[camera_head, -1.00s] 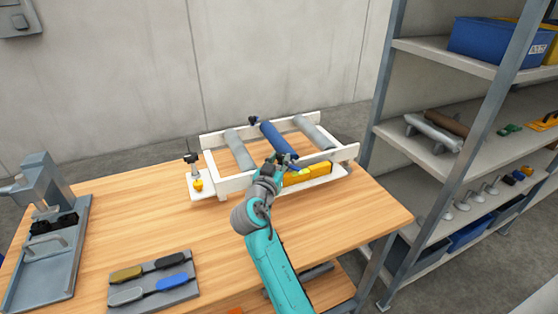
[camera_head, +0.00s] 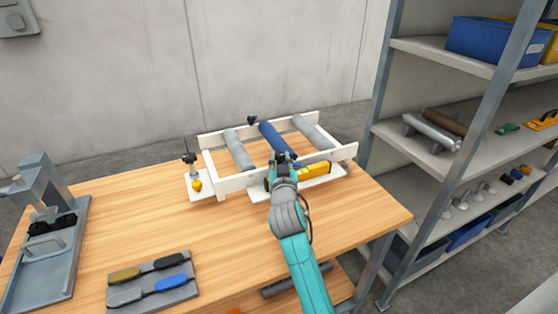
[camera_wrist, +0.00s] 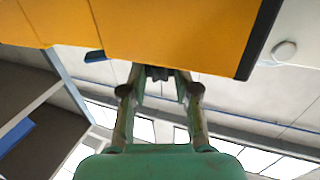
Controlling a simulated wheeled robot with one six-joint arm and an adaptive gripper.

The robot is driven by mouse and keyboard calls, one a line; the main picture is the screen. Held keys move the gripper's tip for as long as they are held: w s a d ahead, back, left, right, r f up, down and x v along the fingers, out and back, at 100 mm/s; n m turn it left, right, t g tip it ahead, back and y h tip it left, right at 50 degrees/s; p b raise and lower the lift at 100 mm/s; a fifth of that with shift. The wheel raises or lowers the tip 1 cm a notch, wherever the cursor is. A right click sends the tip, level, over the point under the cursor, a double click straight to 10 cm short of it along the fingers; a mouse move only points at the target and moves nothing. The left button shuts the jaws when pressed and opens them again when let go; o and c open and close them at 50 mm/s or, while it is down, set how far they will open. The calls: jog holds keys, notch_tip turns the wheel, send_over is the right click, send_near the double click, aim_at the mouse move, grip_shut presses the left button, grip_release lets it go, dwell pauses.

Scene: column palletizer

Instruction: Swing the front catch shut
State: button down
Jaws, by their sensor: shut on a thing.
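The white roller frame (camera_head: 236,184) stands at the back of the wooden bench. The blue roller (camera_head: 275,140) lies across it between two grey rollers. A dark back catch (camera_head: 252,120) stands at the roller's far end. My gripper (camera_head: 282,160) is at the near rail, at the blue roller's near end, and largely covers the front catch there. In the wrist view my gripper (camera_wrist: 158,80) has its fingertips shut on a small dark piece, seemingly the front catch (camera_wrist: 158,73). The catch's exact angle is hidden.
A yellow block (camera_head: 314,170) sits at the near rail just right of my gripper, and a yellow body fills the top of the wrist view. A small post with a yellow base (camera_head: 197,185) stands left. A tool tray (camera_head: 180,292) lies front left. Shelves (camera_head: 440,150) stand right.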

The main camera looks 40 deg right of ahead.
jog(key=shift+s+d+n+t+y, duration=0.1)
jog(key=shift+d+n+t+y, duration=0.15)
jog(key=shift+n+t+y, duration=0.7)
jog(key=shift+s+d+n+t+y, duration=0.15)
jog(key=shift+n+t+y, duration=0.3)
jog(key=shift+n+y, duration=1)
jog(key=shift+d+n+y, duration=0.15)
jog(key=shift+n+y, duration=0.35)
jog(key=shift+y, duration=1.3)
jog(key=shift+f+n+t+y, duration=0.1)
jog(key=shift+n+t+y, duration=0.2)
jog(key=shift+n+y, duration=0.35)
jog(key=c, duration=0.9)
grip_release()
jog(key=shift+o, duration=0.2)
jog(key=s, duration=1.2)
jog(key=shift+a, duration=0.2)
